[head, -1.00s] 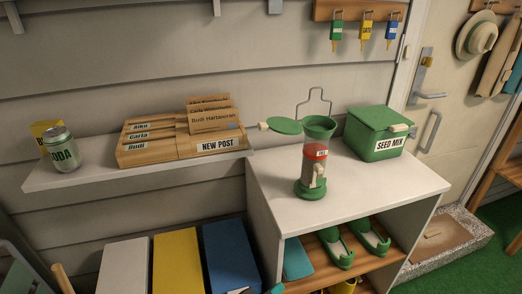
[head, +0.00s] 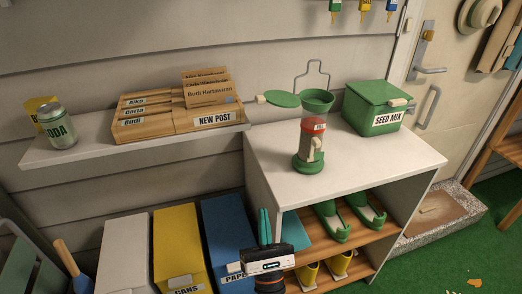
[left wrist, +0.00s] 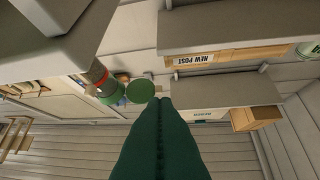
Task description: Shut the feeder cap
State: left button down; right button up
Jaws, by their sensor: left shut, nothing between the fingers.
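The feeder (head: 309,145) stands upright on the white cabinet top, with a green base, a clear tube with a red band and a green funnel mouth (head: 316,101). Its round green cap (head: 282,100) is open, swung out flat to the left of the mouth, with a pale tab (head: 261,99) at its outer end. My left gripper (head: 264,222) is shut and empty, pointing up in front of the cabinet, below the cap and apart from it. In the left wrist view its dark green fingers (left wrist: 162,105) appear close under the cap (left wrist: 140,91), with the feeder (left wrist: 103,80) to the left. My right gripper is out of view.
The green seed mix box (head: 374,107) stands right of the feeder. A wall shelf (head: 75,154) with a mail sorter (head: 180,112) and soda can (head: 58,127) is at left. Bins, including a blue one (head: 226,225), stand below it. The cabinet's front top is clear.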

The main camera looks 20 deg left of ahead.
aim_at(278, 100)
pick_arm(q)
jog(key=r+p+x, duration=0.1)
jog(key=p+x, duration=0.3)
jog(key=x, duration=0.7)
jog(key=s+d+r+p+x, duration=0.1)
jog(key=p+x, duration=0.3)
jog(key=x, duration=0.7)
jog(key=shift+d+r, duration=0.2)
jog(key=shift+r, duration=0.05)
jog(key=shift+s+p, duration=0.15)
jog(key=shift+p, duration=0.15)
